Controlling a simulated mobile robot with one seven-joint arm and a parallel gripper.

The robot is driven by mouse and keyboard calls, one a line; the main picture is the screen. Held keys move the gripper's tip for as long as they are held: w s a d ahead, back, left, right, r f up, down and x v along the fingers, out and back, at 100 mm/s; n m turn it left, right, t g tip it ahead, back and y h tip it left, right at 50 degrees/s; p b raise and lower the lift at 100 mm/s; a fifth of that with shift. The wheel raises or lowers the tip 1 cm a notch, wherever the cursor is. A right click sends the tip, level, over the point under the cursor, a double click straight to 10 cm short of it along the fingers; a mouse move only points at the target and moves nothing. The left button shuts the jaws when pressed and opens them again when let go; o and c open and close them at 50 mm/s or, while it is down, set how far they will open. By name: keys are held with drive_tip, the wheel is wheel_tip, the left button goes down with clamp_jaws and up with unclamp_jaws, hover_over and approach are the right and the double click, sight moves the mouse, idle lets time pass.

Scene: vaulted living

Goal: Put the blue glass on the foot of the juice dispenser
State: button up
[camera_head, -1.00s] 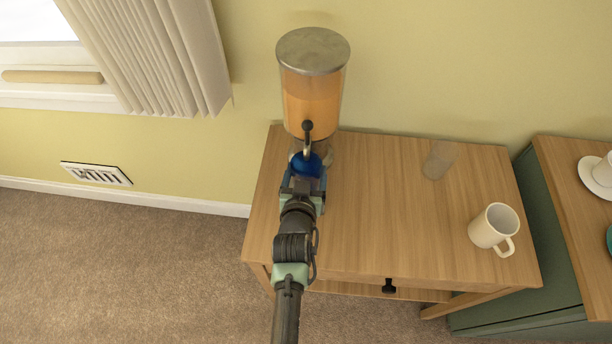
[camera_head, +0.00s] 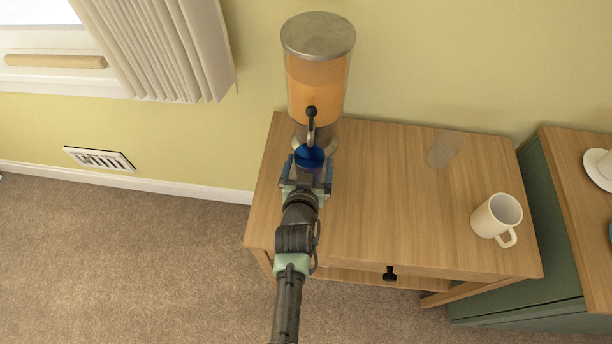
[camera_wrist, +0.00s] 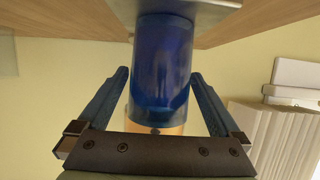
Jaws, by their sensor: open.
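The juice dispenser (camera_head: 316,85) stands at the back left of the wooden table, with orange juice, a metal lid and a tap at the front. The blue glass (camera_head: 309,157) is right below the tap. In the wrist view, which looks upside down, the blue glass (camera_wrist: 162,75) stands with its base on the dispenser's grey foot (camera_wrist: 205,10). My gripper (camera_head: 308,170) is open around the glass. Its fingers (camera_wrist: 160,95) lie on either side with a gap to the glass. Part of the foot is hidden behind the glass and gripper in the head view.
On the wooden table (camera_head: 400,215) stand a clear glass (camera_head: 443,149) at the back and a cream mug (camera_head: 497,217) at the right. A green cabinet (camera_head: 545,210) with a wooden top is to the right. The middle of the table is free. A curtain (camera_head: 155,45) hangs at the left.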

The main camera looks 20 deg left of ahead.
drive_tip(key=p+v, duration=0.1)
drive_tip(key=v, duration=1)
drive_tip(key=shift+s, duration=0.35)
drive_tip(key=shift+r, duration=0.1)
